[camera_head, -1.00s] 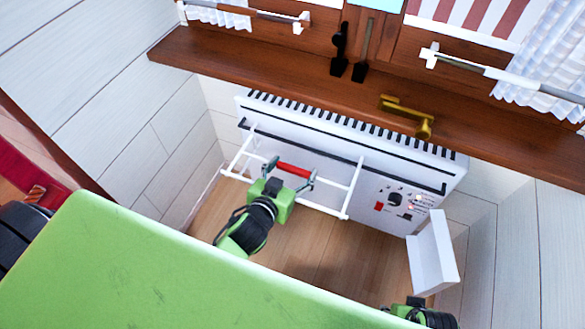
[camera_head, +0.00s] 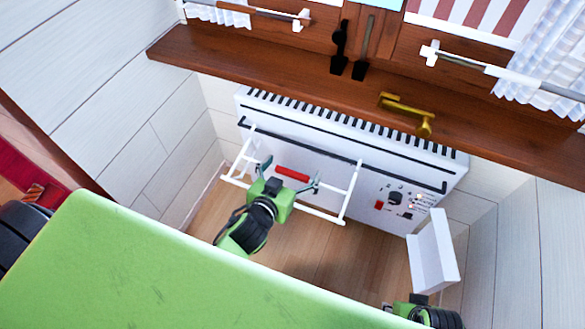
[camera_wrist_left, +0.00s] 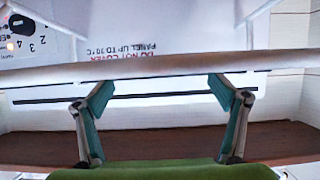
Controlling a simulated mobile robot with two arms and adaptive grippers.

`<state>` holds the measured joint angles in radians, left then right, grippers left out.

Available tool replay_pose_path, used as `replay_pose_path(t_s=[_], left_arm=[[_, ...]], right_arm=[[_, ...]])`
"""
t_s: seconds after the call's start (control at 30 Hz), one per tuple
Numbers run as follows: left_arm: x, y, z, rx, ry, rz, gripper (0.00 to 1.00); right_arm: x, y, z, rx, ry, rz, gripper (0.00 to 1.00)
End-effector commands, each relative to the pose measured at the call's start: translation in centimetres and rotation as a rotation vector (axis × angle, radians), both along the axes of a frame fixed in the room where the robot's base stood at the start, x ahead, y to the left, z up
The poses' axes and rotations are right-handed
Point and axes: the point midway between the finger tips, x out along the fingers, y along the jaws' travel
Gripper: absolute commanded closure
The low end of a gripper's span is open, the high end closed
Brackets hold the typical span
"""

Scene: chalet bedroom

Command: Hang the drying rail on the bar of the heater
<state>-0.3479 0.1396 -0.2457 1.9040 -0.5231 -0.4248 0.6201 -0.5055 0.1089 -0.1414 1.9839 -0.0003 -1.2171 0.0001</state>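The white heater (camera_head: 410,165) stands below the window sill, with a long dark bar (camera_head: 310,145) across its upper front. The white drying rail (camera_head: 347,200) is against the heater's front; its two side arms reach up to the dark bar. I cannot tell whether the hooked ends are fully over it. A red piece (camera_head: 292,173) shows between the fingers of my left gripper (camera_head: 290,175), which are spread apart. The left wrist view shows the open fingers (camera_wrist_left: 165,92) near a pale rail tube (camera_wrist_left: 160,69). My right gripper (camera_head: 418,303) is at the bottom edge, fingers unclear.
The brown sill (camera_head: 300,90) overhangs the heater, with a brass handle (camera_head: 405,108) near it. A white angled panel (camera_head: 432,255) stands close to my right gripper. My green body covers the lower left. Wooden floor (camera_head: 295,250) is clear below the rail.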

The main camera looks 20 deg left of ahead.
Motion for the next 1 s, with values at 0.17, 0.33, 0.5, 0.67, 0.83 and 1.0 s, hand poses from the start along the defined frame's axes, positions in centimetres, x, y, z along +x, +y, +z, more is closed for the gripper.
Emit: replay_pose_path(t_s=[0.17, 0.33, 0.5, 0.67, 0.83, 1.0], left_arm=[[-0.6, 0.0, 0.0, -0.001, 0.004, 0.0, 0.12], [-2.8, 0.1, 0.9, -0.002, 0.004, 0.001, 0.12], [-6.0, 0.2, 2.3, -0.001, 0.004, 0.002, 0.12], [-8.5, 0.3, 3.4, -0.002, 0.003, 0.001, 0.12], [-10.3, 0.4, 4.1, -0.001, 0.002, 0.0, 0.12], [-11.0, 0.4, 4.5, 0.0, 0.0, 0.0, 0.12]], right_arm=[[0.0, -0.1, 0.0, 0.0, 0.0, 0.001, 0.6], [0.0, 0.0, 0.0, 0.0, 0.0, 0.0, 0.6], [0.0, 0.0, 0.0, 0.0, 0.0, 0.0, 0.6], [0.0, 0.0, 0.0, 0.0, 0.0, 0.0, 0.6], [0.0, 0.0, 0.0, 0.0, 0.0, 0.0, 0.6], [0.0, 0.0, 0.0, 0.0, 0.0, 0.0, 0.6]])
